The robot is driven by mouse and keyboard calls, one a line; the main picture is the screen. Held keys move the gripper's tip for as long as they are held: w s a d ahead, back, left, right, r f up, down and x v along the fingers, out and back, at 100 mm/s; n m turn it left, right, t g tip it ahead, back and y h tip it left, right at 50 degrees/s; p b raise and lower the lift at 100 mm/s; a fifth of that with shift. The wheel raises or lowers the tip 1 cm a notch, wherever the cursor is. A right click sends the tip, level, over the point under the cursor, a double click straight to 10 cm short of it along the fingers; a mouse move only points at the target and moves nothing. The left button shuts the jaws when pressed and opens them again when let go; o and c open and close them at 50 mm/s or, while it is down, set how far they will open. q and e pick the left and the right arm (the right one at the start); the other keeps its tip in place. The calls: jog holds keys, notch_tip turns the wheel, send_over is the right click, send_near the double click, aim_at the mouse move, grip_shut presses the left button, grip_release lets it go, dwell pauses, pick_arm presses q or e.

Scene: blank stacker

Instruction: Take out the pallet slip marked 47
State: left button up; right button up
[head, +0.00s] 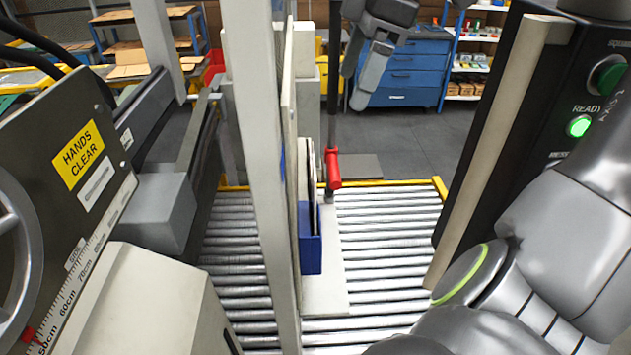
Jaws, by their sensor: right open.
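A small blue holder (311,252) stands on a pale plate (325,293) over the rollers, just right of a tall grey post. Thin upright slips (304,175) stick up out of it, seen nearly edge-on. I cannot read any number on them, so I cannot tell which is marked 47. The post hides part of the left side. My right gripper (356,88) is open at the top centre, above and to the right of the holder, apart from it and empty. My left gripper is not in view.
A dark rod with a red end (333,170) hangs close right of the slips. The roller conveyor (390,225) is clear on the right. A black panel with a green READY light (579,127) stands at right, and a machine marked HANDS CLEAR (78,154) at left.

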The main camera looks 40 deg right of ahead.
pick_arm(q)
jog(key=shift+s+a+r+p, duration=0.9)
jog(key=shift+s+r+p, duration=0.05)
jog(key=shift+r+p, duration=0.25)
pick_arm(e)
jog(key=a+x, duration=0.1)
jog(key=x, duration=1.5)
jog(key=shift+s+a, duration=0.25)
jog(key=shift+s, duration=0.05)
jog(key=c, duration=1.3)
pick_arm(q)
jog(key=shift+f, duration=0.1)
